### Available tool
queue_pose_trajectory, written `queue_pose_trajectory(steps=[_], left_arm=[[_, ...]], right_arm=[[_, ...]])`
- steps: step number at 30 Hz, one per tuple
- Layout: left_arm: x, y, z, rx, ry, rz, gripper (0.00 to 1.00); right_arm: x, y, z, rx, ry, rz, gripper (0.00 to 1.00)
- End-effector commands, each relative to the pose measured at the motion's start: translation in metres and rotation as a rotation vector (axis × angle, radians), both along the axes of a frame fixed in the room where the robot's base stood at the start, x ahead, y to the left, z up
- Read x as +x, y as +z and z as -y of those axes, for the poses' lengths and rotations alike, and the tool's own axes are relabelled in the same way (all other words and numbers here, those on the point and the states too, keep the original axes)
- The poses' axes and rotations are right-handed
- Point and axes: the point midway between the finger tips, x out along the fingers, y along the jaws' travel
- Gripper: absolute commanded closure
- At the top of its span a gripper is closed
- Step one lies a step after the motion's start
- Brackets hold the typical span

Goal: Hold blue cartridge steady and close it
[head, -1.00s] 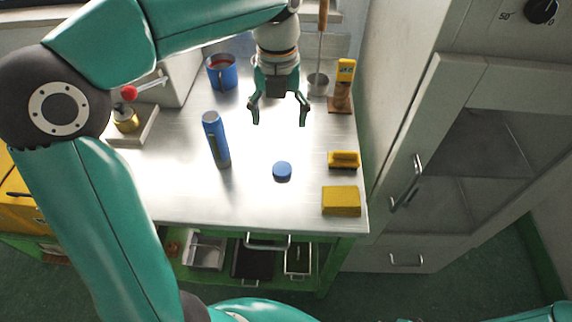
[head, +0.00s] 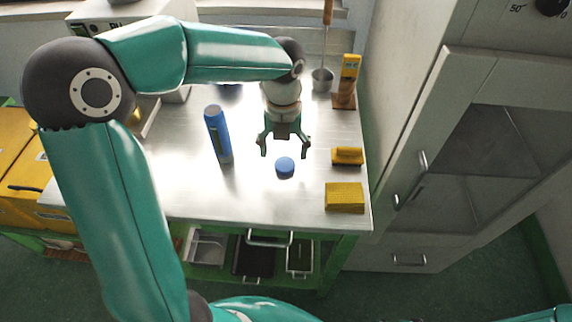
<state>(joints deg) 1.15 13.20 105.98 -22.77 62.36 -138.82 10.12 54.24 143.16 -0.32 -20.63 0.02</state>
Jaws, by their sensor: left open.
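A round blue cap (head: 285,167) lies flat on the table to the right of the cartridge. My left gripper (head: 284,154) is open and empty, pointing down with its fingers spread just behind or above the cap. I cannot tell its exact height over the table. My right gripper is not in view.
A yellow brush (head: 347,156) and a yellow sponge (head: 345,197) lie at the table's right side. The front of the metal table (head: 240,205) is clear.

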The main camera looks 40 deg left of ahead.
Motion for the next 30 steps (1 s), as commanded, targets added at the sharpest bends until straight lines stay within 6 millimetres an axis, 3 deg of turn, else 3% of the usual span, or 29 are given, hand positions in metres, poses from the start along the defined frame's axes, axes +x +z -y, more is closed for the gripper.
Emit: queue_pose_trajectory(steps=[8,20,30], left_arm=[[0.0,-0.002,0.0,0.0,0.001,-0.001,0.21],[0.007,-0.05,-0.003,0.0,0.002,-0.002,0.21],[0.007,-0.052,-0.003,0.0,0.002,0.0,0.21]], right_arm=[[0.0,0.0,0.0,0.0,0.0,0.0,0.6],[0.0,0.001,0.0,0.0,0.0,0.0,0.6],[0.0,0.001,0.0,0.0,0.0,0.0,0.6]])
